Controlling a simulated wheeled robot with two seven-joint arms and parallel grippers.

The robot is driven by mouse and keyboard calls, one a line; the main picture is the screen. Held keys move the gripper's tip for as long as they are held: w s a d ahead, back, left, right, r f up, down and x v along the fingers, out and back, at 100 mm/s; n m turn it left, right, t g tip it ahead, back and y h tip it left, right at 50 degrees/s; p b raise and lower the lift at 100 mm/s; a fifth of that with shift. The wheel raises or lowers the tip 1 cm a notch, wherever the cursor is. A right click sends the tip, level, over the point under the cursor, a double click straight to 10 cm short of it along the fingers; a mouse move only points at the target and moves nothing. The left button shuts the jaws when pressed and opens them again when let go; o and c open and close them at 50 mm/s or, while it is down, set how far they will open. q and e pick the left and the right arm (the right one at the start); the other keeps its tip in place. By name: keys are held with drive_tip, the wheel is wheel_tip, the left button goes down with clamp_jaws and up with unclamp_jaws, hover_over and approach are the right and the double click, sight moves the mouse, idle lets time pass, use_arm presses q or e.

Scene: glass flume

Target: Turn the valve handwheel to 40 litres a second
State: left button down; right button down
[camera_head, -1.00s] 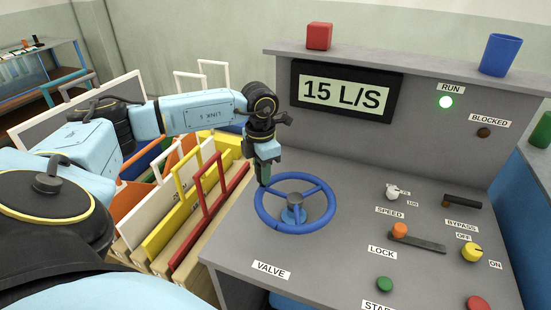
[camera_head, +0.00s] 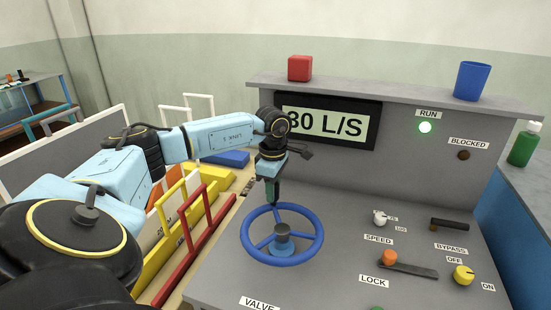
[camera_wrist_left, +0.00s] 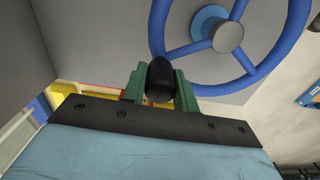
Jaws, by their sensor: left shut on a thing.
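The valve handwheel (camera_head: 318,240) is a blue ring with spokes and a grey hub, lying on the sloping grey console. The display (camera_head: 345,123) reads a number ending in 0 L/S. My arm partly covers its first digit, which looks like a 3 or an 8. My right gripper is not in view.
Speed knob (camera_head: 380,218), lock lever (camera_head: 410,268) and bypass handle (camera_head: 450,225) sit right of the wheel. Red (camera_head: 180,265) and yellow frames stand left of the console.

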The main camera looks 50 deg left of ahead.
use_arm(q)
drive_tip(key=shift+w+d+r+m, duration=0.1)
drive_tip(key=shift+w+d+m, duration=0.1)
drive_tip(key=shift+w+m, duration=0.25)
drive_tip(key=shift+w+d, duration=0.2)
drive_tip(key=shift+w, duration=0.1)
drive_tip(key=shift+w+d, duration=0.1)
drive_tip(key=shift+w, duration=0.05)
drive_tip(key=c, duration=1.1)
unclamp_jaws()
wheel_tip(320, 180, up, 13)
drive_tip(key=shift+r+p, duration=0.15)
drive_tip(key=shift+p, duration=0.3)
